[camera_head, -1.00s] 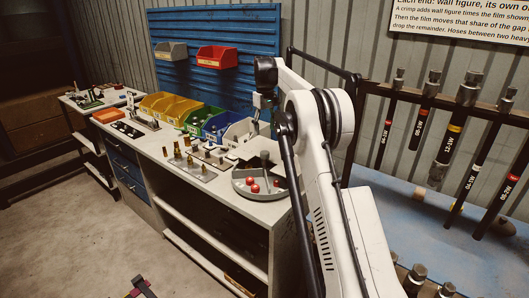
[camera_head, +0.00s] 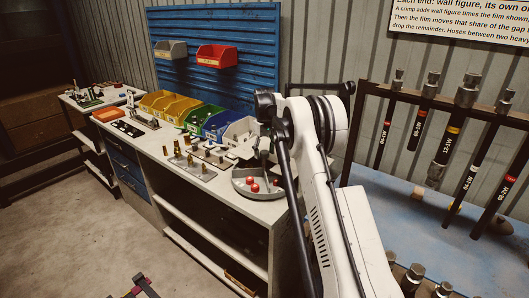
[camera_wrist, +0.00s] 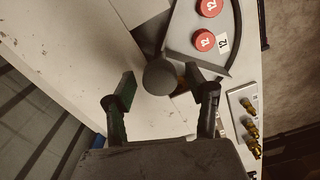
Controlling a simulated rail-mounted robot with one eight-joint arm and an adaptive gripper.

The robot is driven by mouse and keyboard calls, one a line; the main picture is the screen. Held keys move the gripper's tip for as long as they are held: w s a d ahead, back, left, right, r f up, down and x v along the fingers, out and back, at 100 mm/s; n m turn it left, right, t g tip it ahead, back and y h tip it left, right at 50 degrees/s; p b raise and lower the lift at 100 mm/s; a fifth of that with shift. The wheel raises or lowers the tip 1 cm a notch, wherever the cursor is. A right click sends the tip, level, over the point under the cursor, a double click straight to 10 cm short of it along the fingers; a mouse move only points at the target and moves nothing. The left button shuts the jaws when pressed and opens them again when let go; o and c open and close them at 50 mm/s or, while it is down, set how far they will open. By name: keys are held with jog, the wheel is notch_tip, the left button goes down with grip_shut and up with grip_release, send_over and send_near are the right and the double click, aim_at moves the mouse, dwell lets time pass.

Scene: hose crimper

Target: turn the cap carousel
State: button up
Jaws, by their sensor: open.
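The cap carousel (camera_head: 258,194) is a round grey tray at the right end of the long bench, partly hidden by my arm in the head view. Two red caps (camera_head: 251,184) show in it. In the wrist view the carousel (camera_wrist: 185,35) is at the top, with red caps (camera_wrist: 205,40) marked 12 and a white 12 label beside one. A dark round knob (camera_wrist: 160,76) stands between and slightly beyond the tips of my gripper (camera_wrist: 158,78). The fingers are spread apart, and I see no contact with the knob.
Brass fittings on a plate (camera_head: 190,168) stand left of the carousel; they also show in the wrist view (camera_wrist: 248,120). Yellow, green, blue and white bins (camera_head: 170,107) line the bench's back. A hose rack (camera_head: 445,95) is at right. The floor at left is mostly clear.

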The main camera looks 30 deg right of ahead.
grip_shut()
